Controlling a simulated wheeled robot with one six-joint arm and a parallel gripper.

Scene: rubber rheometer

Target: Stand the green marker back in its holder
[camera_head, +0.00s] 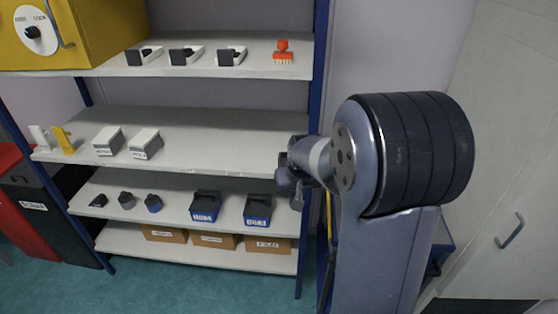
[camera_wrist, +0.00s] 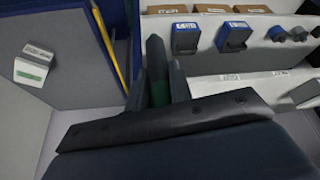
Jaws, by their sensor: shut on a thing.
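In the wrist view my gripper (camera_wrist: 157,84) is shut on the green marker (camera_wrist: 158,93). The marker's green body shows between the two fingers, and its dark end sticks out past the fingertips. A small pale box with a green label (camera_wrist: 34,66) is at the left of the wrist view, on a grey-blue surface, apart from the gripper. I cannot tell for sure whether it is the marker's holder. In the head view my gripper (camera_head: 297,180) is in front of the right end of the shelves, partly hidden by my arm; the marker cannot be made out there.
A shelf unit (camera_head: 215,178) stands on the left with small devices, blue-fronted boxes (camera_head: 257,210) and cardboard boxes (camera_head: 212,240). Its blue upright (camera_head: 318,60) is close to my gripper. A yellow rod (camera_wrist: 108,45) stands near the gripper. A pale door (camera_head: 500,190) is at the right.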

